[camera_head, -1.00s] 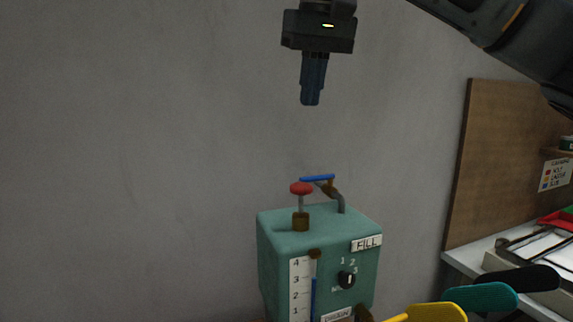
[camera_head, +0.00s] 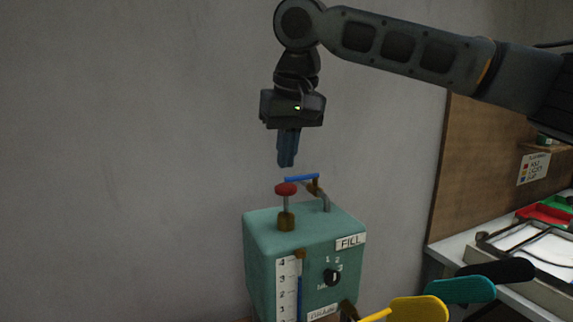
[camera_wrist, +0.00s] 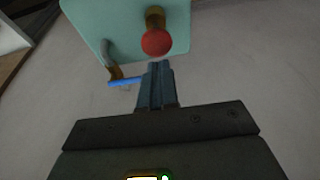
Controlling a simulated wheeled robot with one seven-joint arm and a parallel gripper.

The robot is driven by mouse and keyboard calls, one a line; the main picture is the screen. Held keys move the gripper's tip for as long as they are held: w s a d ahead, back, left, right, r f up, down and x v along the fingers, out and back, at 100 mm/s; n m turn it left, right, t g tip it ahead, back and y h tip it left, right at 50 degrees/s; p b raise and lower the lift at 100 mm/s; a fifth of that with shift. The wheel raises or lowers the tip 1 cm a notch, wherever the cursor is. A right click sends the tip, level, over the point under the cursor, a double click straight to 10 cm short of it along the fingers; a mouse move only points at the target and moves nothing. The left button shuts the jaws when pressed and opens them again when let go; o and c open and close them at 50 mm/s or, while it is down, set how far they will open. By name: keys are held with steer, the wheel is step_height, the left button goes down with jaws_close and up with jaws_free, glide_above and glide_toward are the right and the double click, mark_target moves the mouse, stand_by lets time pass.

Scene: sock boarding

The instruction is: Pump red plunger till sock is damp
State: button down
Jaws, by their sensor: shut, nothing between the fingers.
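The red plunger (camera_head: 286,189) stands raised on its stem on top of a teal box (camera_head: 284,236). In the wrist view its red knob (camera_wrist: 157,42) is just beyond my fingertips, with a gap between them. My gripper (camera_head: 286,165) points down, shut and empty, a little above the knob in the head view. My gripper also shows in the wrist view (camera_wrist: 156,66). No sock can be made out in these frames.
A blue-handled tap (camera_head: 302,178) stands beside the plunger, close to my fingers. The box front has a gauge (camera_head: 287,290), a black dial (camera_head: 331,277) and a FILL label (camera_head: 350,241). Yellow, teal and black paddle shapes (camera_head: 467,290) are at the lower right.

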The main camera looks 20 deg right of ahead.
mark_target(287, 186)
steer(key=shift+f, duration=1.55)
steer(key=shift+s+f+b, duration=0.1)
steer(key=shift+f+b, duration=0.25)
steer(key=shift+f, duration=1.6)
